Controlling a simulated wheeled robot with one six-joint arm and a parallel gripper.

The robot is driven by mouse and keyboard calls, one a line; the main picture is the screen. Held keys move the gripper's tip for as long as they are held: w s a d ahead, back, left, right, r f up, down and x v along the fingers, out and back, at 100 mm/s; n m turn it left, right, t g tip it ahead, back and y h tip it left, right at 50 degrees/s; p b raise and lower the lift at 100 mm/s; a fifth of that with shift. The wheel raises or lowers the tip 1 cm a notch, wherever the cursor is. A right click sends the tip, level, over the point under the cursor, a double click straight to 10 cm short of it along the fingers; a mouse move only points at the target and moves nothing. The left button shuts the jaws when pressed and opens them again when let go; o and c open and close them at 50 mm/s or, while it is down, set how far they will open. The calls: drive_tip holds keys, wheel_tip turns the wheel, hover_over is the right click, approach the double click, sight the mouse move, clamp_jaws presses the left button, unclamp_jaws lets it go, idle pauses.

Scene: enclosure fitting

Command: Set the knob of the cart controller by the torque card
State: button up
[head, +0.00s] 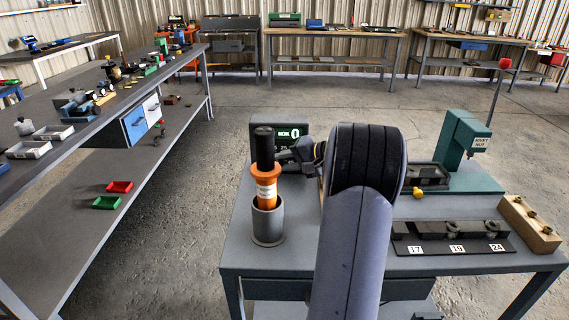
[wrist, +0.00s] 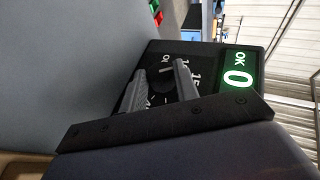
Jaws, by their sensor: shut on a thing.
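The cart controller (head: 262,131) is a dark box on the grey cart, behind the orange tool. Its green display shows a large 0 with small letters beside it, and the display also shows in the wrist view (wrist: 238,78). The dark round knob (wrist: 166,84) sits on the controller's face, with printed scale marks around it. My gripper (wrist: 162,86) is shut on the knob, one finger on each side. In the head view my gripper (head: 288,157) is at the controller's front, and the tool hides part of the face. I cannot make out a torque card.
An orange tool with a black top (head: 266,180) stands upright in a grey cup (head: 268,222), close to my gripper. A black socket rack (head: 455,244) marked 17, 19 and 24, a wooden block (head: 528,222) and a teal press (head: 462,140) are on the right. My arm covers the cart's middle.

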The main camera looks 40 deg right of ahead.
drive_tip(key=o, duration=1)
drive_tip(key=shift+c, duration=0.2)
drive_tip(key=v, duration=1.1)
drive_tip(key=shift+w, duration=0.1)
